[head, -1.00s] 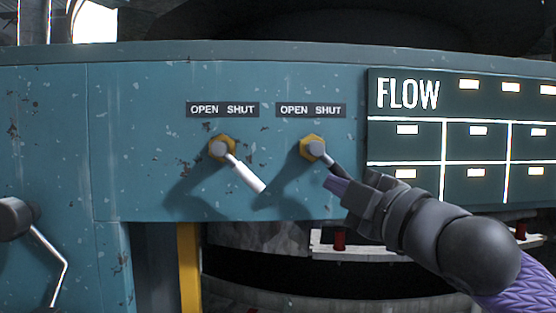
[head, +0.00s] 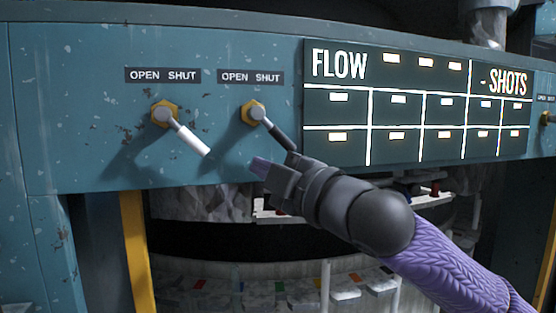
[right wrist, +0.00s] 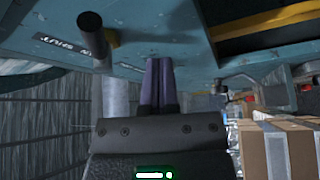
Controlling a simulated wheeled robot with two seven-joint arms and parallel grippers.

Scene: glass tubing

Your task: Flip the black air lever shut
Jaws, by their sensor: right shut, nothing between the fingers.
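The black lever (head: 278,133) sits on a yellow nut under the right OPEN SHUT label (head: 250,77) on the blue panel. It slants down and right, toward the SHUT side. My right gripper (head: 260,166) is shut and empty, its purple fingertips below the lever's pivot and left of the lever's lower end. In the right wrist view the shut fingers (right wrist: 158,85) are beside the dark lever (right wrist: 92,38), with a gap showing between them. The lever's lower end meets the gripper's outline in the head view; contact cannot be told there. My left gripper is not in view.
A white lever (head: 190,138) on its own yellow nut stands left of the black one, also slanting down and right. A lit FLOW board (head: 420,112) is to the right. Below the panel is a dark opening with a yellow post (head: 136,240). Cardboard boxes (right wrist: 275,150) show in the wrist view.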

